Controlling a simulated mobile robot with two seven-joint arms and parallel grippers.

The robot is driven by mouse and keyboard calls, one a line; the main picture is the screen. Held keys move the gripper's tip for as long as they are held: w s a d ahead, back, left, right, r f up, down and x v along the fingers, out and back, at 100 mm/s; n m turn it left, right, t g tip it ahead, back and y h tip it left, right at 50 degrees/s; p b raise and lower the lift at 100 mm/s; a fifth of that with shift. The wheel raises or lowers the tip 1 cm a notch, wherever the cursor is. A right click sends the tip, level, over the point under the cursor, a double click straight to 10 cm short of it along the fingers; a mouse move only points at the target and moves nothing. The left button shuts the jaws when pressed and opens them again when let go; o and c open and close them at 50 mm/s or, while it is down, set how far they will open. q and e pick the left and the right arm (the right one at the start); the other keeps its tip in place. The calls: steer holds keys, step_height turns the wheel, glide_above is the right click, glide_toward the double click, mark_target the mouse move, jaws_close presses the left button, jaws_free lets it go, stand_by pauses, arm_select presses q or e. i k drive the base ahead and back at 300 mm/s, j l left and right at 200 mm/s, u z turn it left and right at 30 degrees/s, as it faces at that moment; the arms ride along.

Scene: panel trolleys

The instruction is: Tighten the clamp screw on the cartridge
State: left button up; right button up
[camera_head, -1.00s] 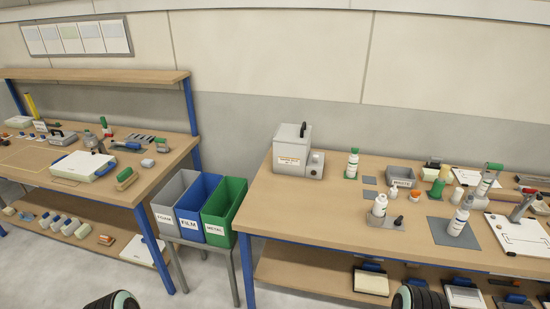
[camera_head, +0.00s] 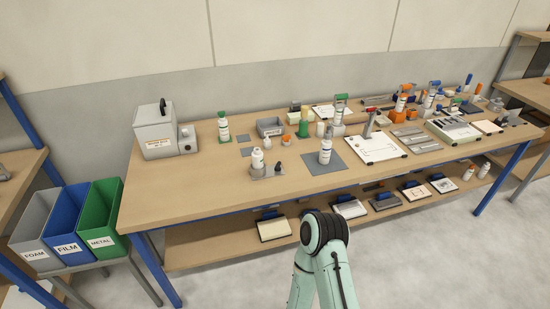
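A white labelled cartridge (camera_head: 258,161) stands upright in a grey metal stand on the workbench, left of centre. A small black knob (camera_head: 278,167) stands on that stand, just right of the cartridge; whether it is the clamp screw I cannot tell. Another white bottle-like cartridge (camera_head: 325,151) stands upright on a grey mat (camera_head: 344,165) further right. A third, with a green cap (camera_head: 223,127), stands near the grey box. Neither of my grippers shows; only part of one of my arms rises at the bottom, in front of the bench.
A grey box machine (camera_head: 155,130) stands at the bench's left end. Foam, film (camera_head: 66,223) and metal bins stand left of it. A white board (camera_head: 376,148) and several orange and blue tools crowd the right. The bench's front left top is bare. Trays lie on the lower shelf.

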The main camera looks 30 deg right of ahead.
mark_target(277, 168)
steer(key=i+l+u, duration=0.15)
steer(key=l, duration=0.5)
steer(key=l+u, duration=0.15)
steer(key=l, duration=0.55)
steer(key=i+l+u, duration=0.15)
steer(key=l, duration=0.55)
